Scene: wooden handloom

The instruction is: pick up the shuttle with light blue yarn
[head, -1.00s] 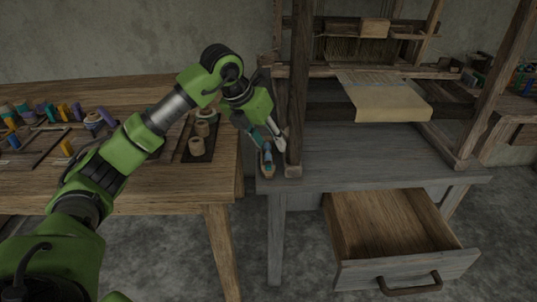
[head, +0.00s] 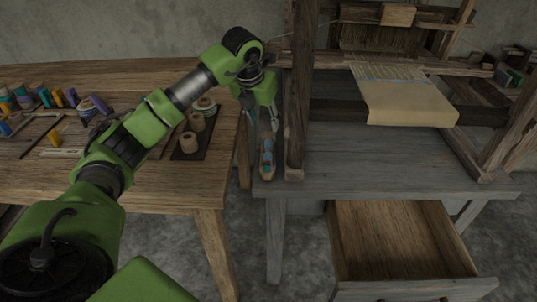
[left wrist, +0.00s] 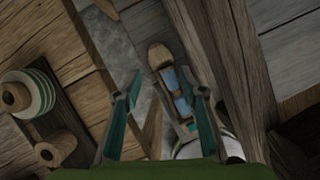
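The shuttle with light blue yarn (head: 267,158) lies on the grey loom table's left front corner, beside the loom's upright post. It is a slim wooden boat shape. In the left wrist view the shuttle (left wrist: 159,55) shows between my fingers, its light blue yarn in the middle, its lower end partly hidden. My left gripper (head: 263,122) is above and behind the shuttle in the head view. In the left wrist view the left gripper (left wrist: 167,88) has its fingers wide apart with nothing held. My right gripper is not in view.
The loom post (head: 297,95) stands close to the shuttle's right. The wooden table (head: 150,190) on the left holds several spools and a dark tray (head: 186,154). A narrow gap separates the tables. An open drawer (head: 390,245) sticks out below the loom table (head: 390,165).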

